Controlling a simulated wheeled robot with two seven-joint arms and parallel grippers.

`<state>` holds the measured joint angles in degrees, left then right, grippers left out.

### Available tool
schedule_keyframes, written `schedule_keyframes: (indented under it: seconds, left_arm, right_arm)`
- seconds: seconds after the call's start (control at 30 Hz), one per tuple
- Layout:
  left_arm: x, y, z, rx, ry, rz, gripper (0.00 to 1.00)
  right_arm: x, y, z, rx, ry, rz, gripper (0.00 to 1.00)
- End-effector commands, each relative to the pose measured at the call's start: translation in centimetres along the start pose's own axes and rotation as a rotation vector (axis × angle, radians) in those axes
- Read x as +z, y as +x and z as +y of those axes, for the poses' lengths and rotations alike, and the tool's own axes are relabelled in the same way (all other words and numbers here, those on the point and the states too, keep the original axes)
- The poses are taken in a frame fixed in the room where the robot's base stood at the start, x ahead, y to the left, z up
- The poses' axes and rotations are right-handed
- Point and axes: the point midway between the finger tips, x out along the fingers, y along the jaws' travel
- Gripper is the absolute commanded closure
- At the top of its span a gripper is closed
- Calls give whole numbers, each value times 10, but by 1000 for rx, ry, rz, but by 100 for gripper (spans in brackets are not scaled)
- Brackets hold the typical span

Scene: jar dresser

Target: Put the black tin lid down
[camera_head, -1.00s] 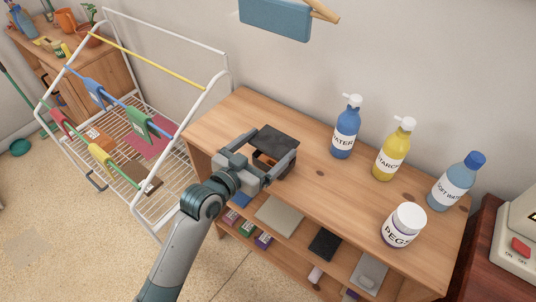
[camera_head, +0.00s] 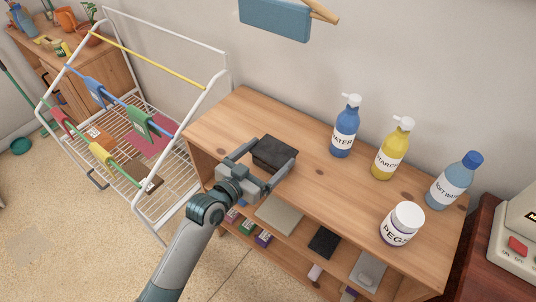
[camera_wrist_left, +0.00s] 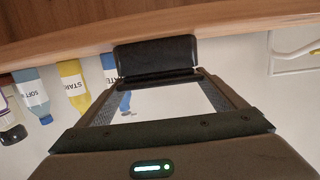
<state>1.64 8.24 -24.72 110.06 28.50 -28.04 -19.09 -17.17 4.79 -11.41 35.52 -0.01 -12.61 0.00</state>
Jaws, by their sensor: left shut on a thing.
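The black tin lid (camera_head: 276,149) is at the left part of the wooden dresser top (camera_head: 335,190). My left gripper (camera_head: 273,155) is shut on it, one finger on each side. In the left wrist view the lid (camera_wrist_left: 155,57) is a dark slab between the fingertips (camera_wrist_left: 157,76). The open tin is hidden now; a dark front face shows below the lid's top. I cannot tell whether the lid touches the tin or the dresser top. My right gripper is not in view.
A blue spray bottle (camera_head: 344,135), a yellow starch bottle (camera_head: 389,157), a soft water bottle (camera_head: 452,185) and a white-lidded pegs jar (camera_head: 402,225) stand to the right. A white drying rack (camera_head: 180,170) is at the left. The dresser top's middle is clear.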

Motion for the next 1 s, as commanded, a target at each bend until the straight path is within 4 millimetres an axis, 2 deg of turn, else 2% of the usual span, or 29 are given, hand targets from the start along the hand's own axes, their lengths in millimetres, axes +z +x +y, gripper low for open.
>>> schedule_keyframes:
  seconds: [0.37, 0.4, 0.43, 0.67, 0.87, 1.0]
  left_arm:
    - [10, 1, 0, 0, 2, -1, 32]
    - [9, 1, 0, 0, 1, 0, 3]
    - [9, 1, 0, 0, 1, 0, 0]
    - [8, 1, 0, 0, 1, 0, 0]
    - [-2, 0, 0, 0, -1, 1, 0]
    - [2, -15, 0, 0, 2, -2, 0]
  right_arm:
    - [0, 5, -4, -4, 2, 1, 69]
    - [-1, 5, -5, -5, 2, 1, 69]
    - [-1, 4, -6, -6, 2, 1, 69]
    - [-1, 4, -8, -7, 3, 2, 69]
    - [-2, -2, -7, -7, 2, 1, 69]
    - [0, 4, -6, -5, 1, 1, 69]
